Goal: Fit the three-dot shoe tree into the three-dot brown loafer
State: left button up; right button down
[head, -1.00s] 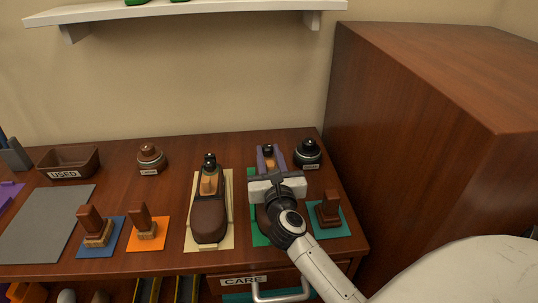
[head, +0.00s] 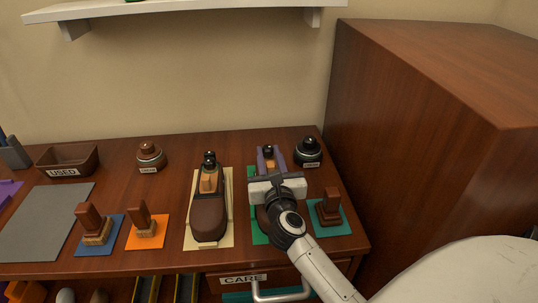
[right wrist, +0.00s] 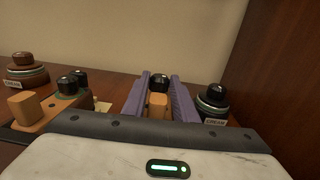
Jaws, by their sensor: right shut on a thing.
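My right gripper (head: 270,160) is over the brown loafer (head: 262,220) on the green mat, hiding most of that shoe. Its purple fingers are shut on a shoe tree (right wrist: 158,100) with a wooden block and black knob, which also shows in the head view (head: 268,150). The tree is at the far end of the loafer; how deep it sits is hidden. Another brown loafer (head: 208,218) lies on a cream mat to the left, with a wooden, black-knobbed shoe tree (head: 208,180) at its far end. I cannot make out dots on either pair. My left gripper is not in view.
Brushes stand on blue (head: 98,248), orange (head: 147,243) and teal (head: 340,229) mats. Two cream jars (head: 150,157) (head: 308,153) stand at the back. A USED tray (head: 85,160) and grey mat (head: 45,225) are left. A tall wooden cabinet (head: 420,110) bounds the right.

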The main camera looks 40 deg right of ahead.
jog(key=shift+f+b, duration=0.6)
jog(key=shift+f, duration=0.05)
jog(key=shift+s+r, duration=0.1)
jog(key=shift+r, duration=0.05)
jog(key=shift+r+p, duration=1.2)
jog(key=shift+p, duration=0.3)
jog(key=shift+f+b, duration=0.95)
jog(key=shift+f, duration=0.2)
jog(key=c, duration=1.4)
grip_release()
jog(key=shift+c, duration=0.2)
jog(key=shift+o, duration=0.4)
jog(key=shift+f, duration=0.1)
jog(key=shift+f, duration=0.1)
